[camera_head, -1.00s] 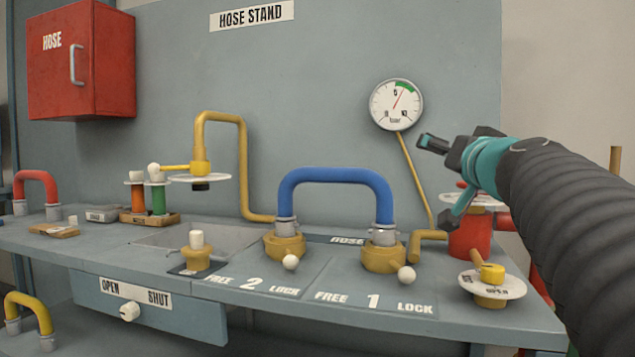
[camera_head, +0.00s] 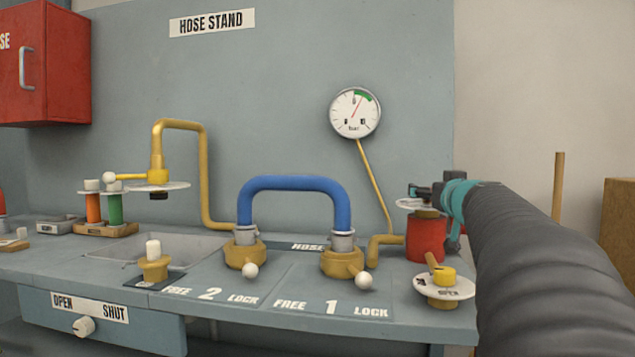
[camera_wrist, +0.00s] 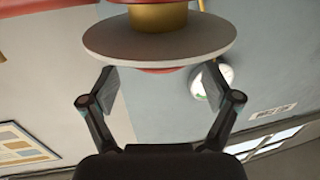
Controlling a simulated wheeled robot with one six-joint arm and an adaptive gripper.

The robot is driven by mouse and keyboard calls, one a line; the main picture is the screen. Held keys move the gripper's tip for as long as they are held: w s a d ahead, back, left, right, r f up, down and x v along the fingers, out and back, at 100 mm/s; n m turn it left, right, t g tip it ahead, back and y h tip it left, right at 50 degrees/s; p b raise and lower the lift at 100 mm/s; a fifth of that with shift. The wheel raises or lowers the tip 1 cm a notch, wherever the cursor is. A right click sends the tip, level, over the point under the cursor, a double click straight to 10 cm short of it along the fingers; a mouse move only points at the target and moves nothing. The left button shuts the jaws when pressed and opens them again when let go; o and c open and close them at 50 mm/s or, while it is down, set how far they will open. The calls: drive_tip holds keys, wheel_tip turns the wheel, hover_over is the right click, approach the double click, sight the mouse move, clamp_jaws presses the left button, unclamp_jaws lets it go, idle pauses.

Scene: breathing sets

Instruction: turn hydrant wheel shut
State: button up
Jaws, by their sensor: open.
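The hydrant (camera_head: 426,240) is a red body at the right end of the bench, with a white disc (camera_head: 408,204) above it. My gripper (camera_head: 418,191) is at disc height, in front of or over the hydrant top, and hides the wheel in the head view. In the wrist view, which looks upside down, the white disc (camera_wrist: 160,42) and brass neck (camera_wrist: 158,17) lie just ahead. A red sliver of the wheel (camera_wrist: 165,70) shows past the disc edge. My gripper (camera_wrist: 160,80) is open and empty, its fingers spread either side of that sliver; contact cannot be told.
A brass valve with a white disc (camera_head: 445,288) stands in front of the hydrant. A blue hose (camera_head: 295,184) joins two brass couplings to the left. A gauge (camera_head: 355,113) hangs on the back panel (camera_head: 270,80).

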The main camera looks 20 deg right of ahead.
drive_tip(key=p+x, duration=0.1)
drive_tip(key=x, duration=0.6)
drive_tip(key=shift+p, duration=0.3)
drive_tip(key=shift+s+f, duration=0.1)
drive_tip(key=c, duration=1)
